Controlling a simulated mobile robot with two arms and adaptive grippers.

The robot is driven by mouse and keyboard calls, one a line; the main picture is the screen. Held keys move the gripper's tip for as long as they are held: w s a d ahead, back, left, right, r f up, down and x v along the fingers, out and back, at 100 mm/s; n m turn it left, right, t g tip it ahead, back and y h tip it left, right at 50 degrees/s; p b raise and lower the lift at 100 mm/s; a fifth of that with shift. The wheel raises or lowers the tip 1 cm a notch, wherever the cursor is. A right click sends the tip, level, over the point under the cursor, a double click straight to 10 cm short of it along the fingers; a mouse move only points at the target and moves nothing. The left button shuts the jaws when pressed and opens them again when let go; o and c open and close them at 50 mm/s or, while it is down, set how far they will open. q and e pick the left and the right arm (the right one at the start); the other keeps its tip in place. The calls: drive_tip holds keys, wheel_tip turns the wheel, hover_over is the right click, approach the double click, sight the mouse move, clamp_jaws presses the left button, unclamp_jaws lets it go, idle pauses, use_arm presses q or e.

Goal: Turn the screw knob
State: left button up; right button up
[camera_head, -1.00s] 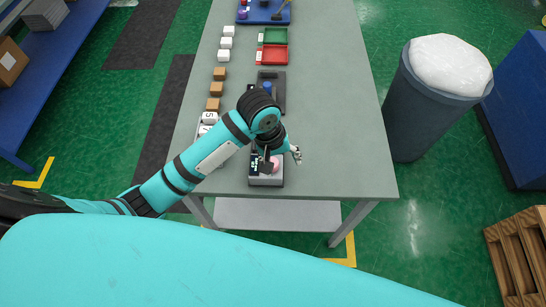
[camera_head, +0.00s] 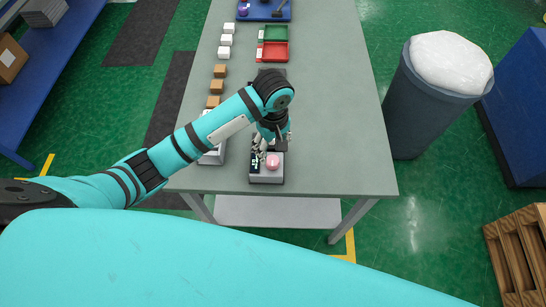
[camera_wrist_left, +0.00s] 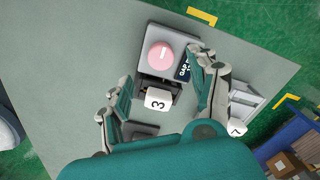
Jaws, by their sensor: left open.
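A round pink screw knob (camera_head: 273,161) with a pale line on top sits on a grey box (camera_head: 267,178) near the table's front edge. In the wrist view, the knob (camera_wrist_left: 160,55) is fully visible on its box, beside a dark label panel (camera_wrist_left: 184,66). My left gripper (camera_head: 272,140) is just behind the knob in the head view, with nothing between it and the knob's top. In the wrist view, its fingers (camera_wrist_left: 166,78) are spread wide, apart from the knob. My right gripper is not in view.
A tray with numbered cubes (camera_head: 212,157) stands left of the box. Wooden cubes (camera_head: 215,87) and white cubes (camera_head: 226,40) line the table's left side. The table's right side (camera_head: 340,120) is clear.

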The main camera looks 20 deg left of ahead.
sight(273, 160)
use_arm(q)
wheel_tip(273, 160, down, 7)
drive_tip(key=shift+r+p, duration=0.15)
drive_tip(key=shift+p, duration=0.3)
drive_tip(key=c, duration=1.2)
